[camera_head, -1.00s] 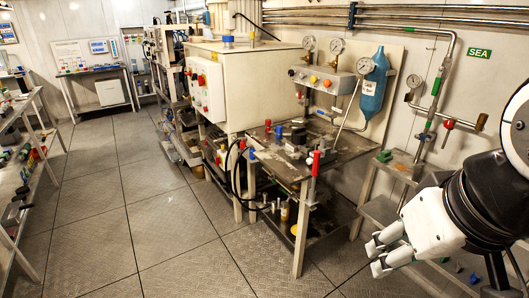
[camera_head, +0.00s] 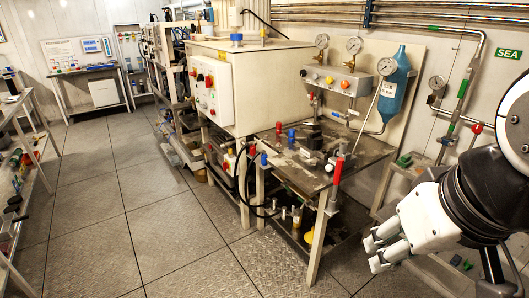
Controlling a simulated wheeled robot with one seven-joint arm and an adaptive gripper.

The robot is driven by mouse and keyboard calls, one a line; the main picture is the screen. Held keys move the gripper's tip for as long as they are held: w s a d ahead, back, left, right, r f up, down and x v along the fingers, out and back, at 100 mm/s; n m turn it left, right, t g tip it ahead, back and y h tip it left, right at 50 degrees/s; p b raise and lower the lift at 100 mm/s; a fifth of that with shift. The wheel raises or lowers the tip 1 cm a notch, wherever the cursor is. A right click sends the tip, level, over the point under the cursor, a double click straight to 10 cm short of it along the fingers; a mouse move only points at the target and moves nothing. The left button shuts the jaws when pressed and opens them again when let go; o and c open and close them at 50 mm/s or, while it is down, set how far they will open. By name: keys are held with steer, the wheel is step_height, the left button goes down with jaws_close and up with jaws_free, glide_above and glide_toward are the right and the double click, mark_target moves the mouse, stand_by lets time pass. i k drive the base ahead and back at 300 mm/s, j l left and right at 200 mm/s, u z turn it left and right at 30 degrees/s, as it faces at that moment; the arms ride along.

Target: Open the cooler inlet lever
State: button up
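A lever with a red handle (camera_head: 338,170) stands upright at the near right corner of the metal workbench (camera_head: 345,190). A blue-handled lever (camera_head: 264,159) and a small red handle (camera_head: 252,150) are at the bench's left edge. Another red handle (camera_head: 476,129) is on the wall piping at the right. I cannot tell which of these is the cooler inlet lever. My gripper (camera_head: 373,253) is at the lower right, in front of and right of the bench. Its two pale fingers are apart with nothing between them, touching no lever.
A white cabinet with a control panel (camera_head: 211,90) stands behind the bench's left end. Gauges and a blue cylinder (camera_head: 395,85) are at the back. Shelves (camera_head: 20,170) line the left side. The tiled floor (camera_head: 150,210) between is clear.

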mark_target(283, 183)
steer(key=i+j+z, duration=0.15)
steer(key=i+j, duration=0.4)
steer(key=j, duration=0.35)
steer(key=i+z, duration=0.05)
